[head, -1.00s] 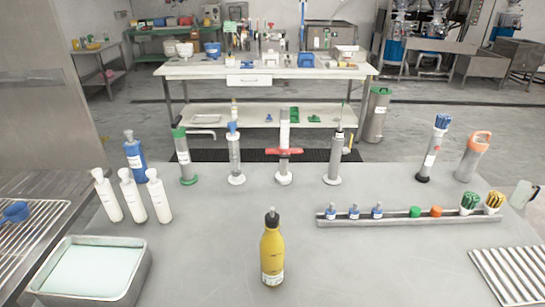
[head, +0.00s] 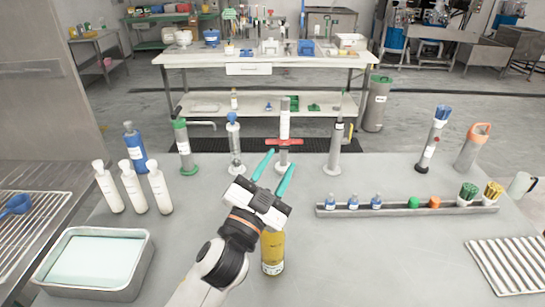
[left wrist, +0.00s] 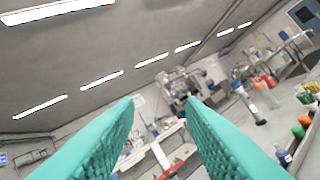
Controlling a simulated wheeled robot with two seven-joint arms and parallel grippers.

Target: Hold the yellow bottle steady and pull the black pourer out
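The yellow bottle (head: 272,252) stands upright on the table near the front middle in the head view. My left gripper (head: 275,168) is above and in front of its upper part, so the bottle's neck and the black pourer are hidden now. The gripper's two teal fingers are spread apart with nothing between them. In the left wrist view the same open fingers (left wrist: 160,125) point toward the ceiling and the back of the room, and the bottle is not in that view. My right gripper is not in view.
White bottles (head: 132,188) and a blue bottle (head: 134,148) stand at the left, behind a metal tray (head: 142,262). A rack (head: 400,210) with small bottles lies at the right. Tall cylinders, one with a red handle (head: 284,142), line the back edge.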

